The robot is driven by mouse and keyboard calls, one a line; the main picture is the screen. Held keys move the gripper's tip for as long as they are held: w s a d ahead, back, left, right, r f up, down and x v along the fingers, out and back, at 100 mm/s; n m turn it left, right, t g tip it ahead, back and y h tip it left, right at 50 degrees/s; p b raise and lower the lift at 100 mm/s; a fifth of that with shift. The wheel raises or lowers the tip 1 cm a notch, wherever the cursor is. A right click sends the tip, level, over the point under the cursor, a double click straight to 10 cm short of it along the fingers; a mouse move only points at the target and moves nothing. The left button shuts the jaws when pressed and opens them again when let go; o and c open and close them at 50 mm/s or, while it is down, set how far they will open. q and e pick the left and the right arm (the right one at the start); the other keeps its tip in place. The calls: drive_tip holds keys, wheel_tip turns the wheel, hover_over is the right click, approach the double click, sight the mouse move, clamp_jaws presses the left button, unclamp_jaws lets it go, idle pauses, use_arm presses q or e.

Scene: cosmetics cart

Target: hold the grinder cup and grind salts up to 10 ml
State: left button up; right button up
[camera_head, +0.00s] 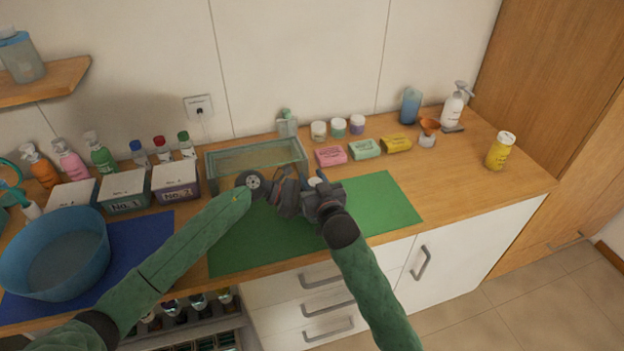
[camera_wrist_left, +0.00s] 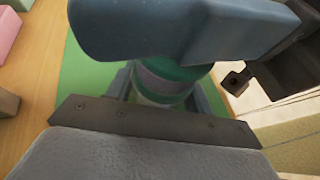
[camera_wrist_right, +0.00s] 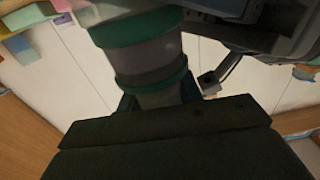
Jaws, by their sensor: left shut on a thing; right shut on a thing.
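The grinder cup, a cylinder with green bands and a greyish see-through body, shows in the left wrist view (camera_wrist_left: 165,82) and the right wrist view (camera_wrist_right: 147,58). In the head view both grippers mostly hide it. My left gripper (camera_head: 293,193) is shut on the grinder from the left. My right gripper (camera_head: 319,192) is shut on the grinder, close beside the left one. Both are over the green mat (camera_head: 385,205). In the left wrist view a dark gripper part covers the grinder's upper end. The salt level and any ml marks cannot be read.
A glass tray (camera_head: 215,170) stands behind the grippers. Pink (camera_head: 330,157), teal (camera_head: 364,149) and yellow (camera_head: 397,143) blocks lie right of it. A blue basin (camera_head: 95,245) and numbered boxes (camera_head: 123,206) stand left. A yellow can (camera_head: 500,151) stands far right. The mat's right part is clear.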

drive_tip(key=shift+h, duration=0.3)
drive_tip(key=o, duration=1)
drive_tip(key=shift+s+d, duration=0.1)
drive_tip(key=v, duration=1.1)
drive_tip(key=shift+s+f, duration=0.15)
drive_tip(key=shift+s, duration=0.25)
drive_tip(key=shift+d, duration=0.1)
